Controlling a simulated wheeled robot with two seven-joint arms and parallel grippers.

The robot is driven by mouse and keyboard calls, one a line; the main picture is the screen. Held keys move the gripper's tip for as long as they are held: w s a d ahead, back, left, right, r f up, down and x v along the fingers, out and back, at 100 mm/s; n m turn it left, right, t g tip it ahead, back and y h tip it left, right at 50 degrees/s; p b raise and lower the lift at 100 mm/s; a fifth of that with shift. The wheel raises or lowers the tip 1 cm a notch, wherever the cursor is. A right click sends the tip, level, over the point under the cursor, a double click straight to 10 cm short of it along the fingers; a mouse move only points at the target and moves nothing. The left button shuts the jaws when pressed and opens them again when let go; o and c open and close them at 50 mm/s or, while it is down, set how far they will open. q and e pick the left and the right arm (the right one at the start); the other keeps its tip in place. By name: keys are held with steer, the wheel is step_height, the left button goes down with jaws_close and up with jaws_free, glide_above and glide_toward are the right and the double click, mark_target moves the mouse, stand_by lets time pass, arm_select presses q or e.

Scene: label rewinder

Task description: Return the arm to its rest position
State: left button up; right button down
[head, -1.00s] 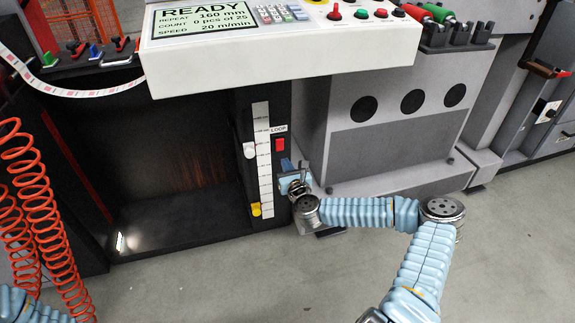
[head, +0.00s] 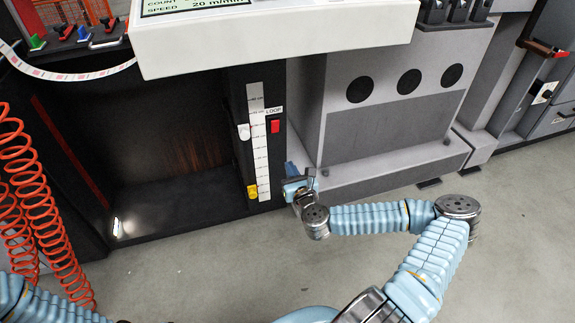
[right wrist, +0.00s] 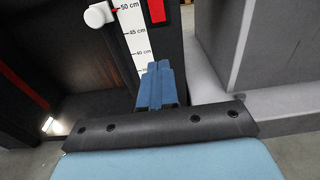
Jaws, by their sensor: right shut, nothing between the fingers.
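My right arm (head: 375,217) reaches in from the lower right of the head view, with its elbow bent. My right gripper (head: 296,188) points at the machine, just right of the foot of the loop scale. In the right wrist view its blue fingers (right wrist: 157,88) are together and hold nothing. They lie in front of the lower part of the scale, and I cannot tell the gap to it. My left arm (head: 40,303) shows only at the lower left edge of the head view; its gripper is out of frame.
The loop scale (head: 258,140) has a white knob (head: 243,131), a yellow knob (head: 252,191) and a red switch (head: 275,126). A grey cabinet (head: 390,130) stands to the right. The white control panel (head: 280,40) overhangs above. Orange coiled hoses (head: 30,190) hang at left. The floor in front is clear.

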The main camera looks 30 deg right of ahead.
steer(key=s+a+f+n+g+y, duration=0.2)
steer(key=a+f+n+y, duration=0.1)
steer(key=a+n, duration=0.4)
steer(key=s+a+f+n+g+y+p, duration=0.15)
steer(key=a+f+n+y, duration=0.3)
steer(key=a, duration=0.45)
steer(key=s+a+f+n+g+y+b, duration=0.1)
steer(key=s+a+f+n+g+y, duration=0.2)
steer(key=a+n, duration=0.4)
steer(key=s+f+n+g+h, duration=0.1)
steer(key=s+f+n+g, duration=0.2)
steer(key=s+n, duration=0.5)
steer(key=s+f+n+g+h+p, duration=0.1)
steer(key=s+f+n+g, duration=0.2)
steer(key=s+n+g, duration=0.3)
steer(key=shift+s+f+n+h, duration=0.15)
steer(key=shift+s+n+h, duration=0.2)
steer(key=shift+s+n, duration=1.35)
steer(key=shift+w+a+n+g, duration=0.1)
steer(key=shift+w+n+g, duration=0.15)
steer(key=shift+w+n, duration=0.25)
